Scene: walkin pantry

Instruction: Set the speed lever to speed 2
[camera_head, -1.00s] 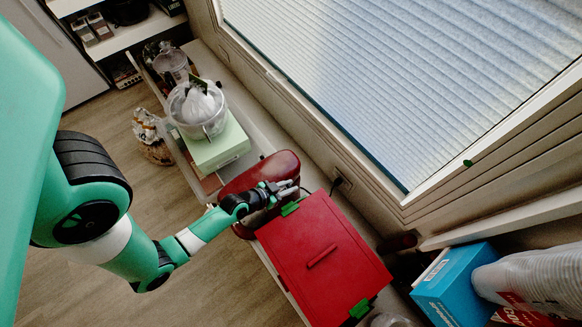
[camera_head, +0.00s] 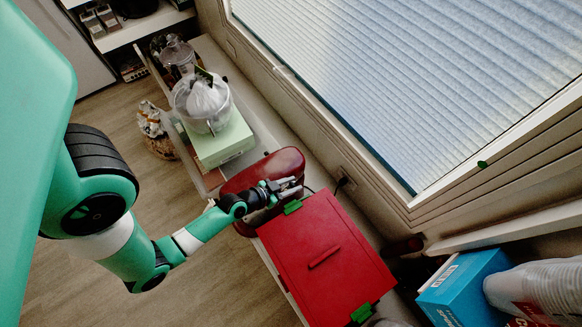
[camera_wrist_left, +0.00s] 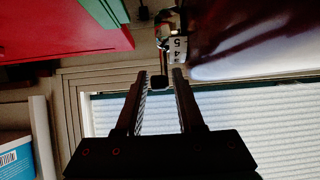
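The dark red stand mixer (camera_head: 272,166) stands on the shelf in the head view. Its glossy side also fills the upper right of the left wrist view (camera_wrist_left: 240,38). A white label strip with the numbers 5 and 4 (camera_wrist_left: 177,50) shows on that side. The small black knob of the speed lever (camera_wrist_left: 159,82) is near the label, between my left fingertips. My left gripper (camera_head: 292,188) is beside the mixer, its fingers (camera_wrist_left: 160,77) apart with a gap around the knob. The lever's exact setting is unclear. My right gripper is not in view.
A red lidded box (camera_head: 330,265) with green clips stands close in front of the mixer. A pale green box (camera_head: 226,145) bearing a clear bowl (camera_head: 203,122) is behind it. A window (camera_head: 410,80) lines the wall. A blue box (camera_head: 462,290) is at lower right.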

